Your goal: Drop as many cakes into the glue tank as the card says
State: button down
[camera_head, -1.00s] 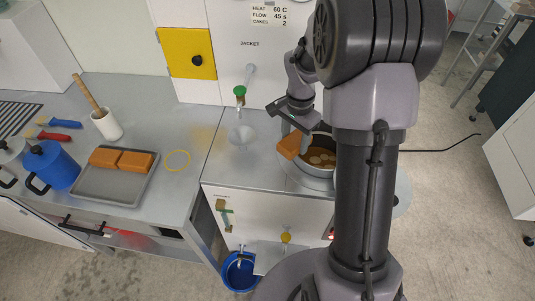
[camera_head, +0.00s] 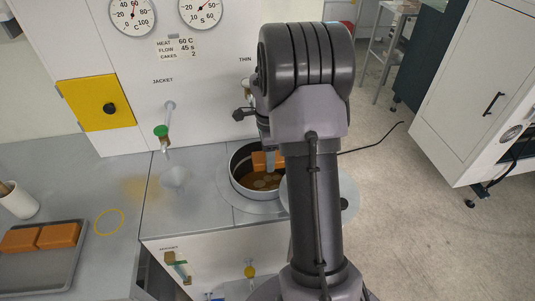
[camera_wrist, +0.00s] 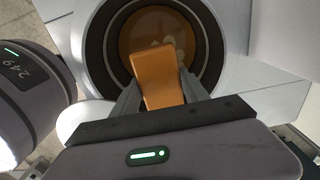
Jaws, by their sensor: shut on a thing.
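My gripper (camera_wrist: 160,92) is shut on an orange-brown glue cake (camera_wrist: 158,60). The held cake also shows in the head view (camera_head: 266,160), over the open round glue tank (camera_head: 234,172). In the wrist view the tank's dark rim (camera_wrist: 98,45) surrounds the cake's far end. Amber glue with paler lumps (camera_head: 262,182) lies in the tank. My arm hides the tank's right part and most of the gripper in the head view. The card (camera_head: 176,48) reads heat 60 C, flow 45 s, cakes 2. Two cakes (camera_head: 58,235) lie side by side on a grey tray (camera_head: 70,268).
A yellow panel (camera_head: 97,103) and two dials (camera_head: 132,12) are on the wall. A yellow ring (camera_head: 109,222) lies on the counter. A white cup (camera_head: 18,202) stands at the far left.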

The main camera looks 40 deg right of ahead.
jog(key=shift+c, duration=2.4)
grip_release()
notch_tip(320, 180, up, 17)
jog(key=p, duration=0.6)
jog(key=shift+r+p, duration=0.2)
jog(key=shift+p, duration=0.2)
jog(key=s+a+r+n+t+b, duration=0.1)
jog(key=s+a+r+n, duration=0.2)
jog(key=a, duration=0.5)
jog(key=s+a+r+n+t+b, duration=0.1)
jog(key=s+a+r+n+t, duration=0.1)
jog(key=a+n, duration=0.4)
jog(key=s+a+r+n+t+b, duration=0.1)
jog(key=s+a+r+n, duration=0.15)
jog(key=a, duration=0.65)
jog(key=s+a+f+n+t+y, duration=0.1)
jog(key=s+a+f+n+y, duration=0.1)
jog(key=s+a+n, duration=0.5)
jog(key=s+f+n, duration=0.1)
jog(key=s, duration=0.2)
jog(key=shift+a+n+t+b, duration=0.3)
jog(key=shift+n+t+b, duration=0.05)
jog(key=shift+t, duration=0.05)
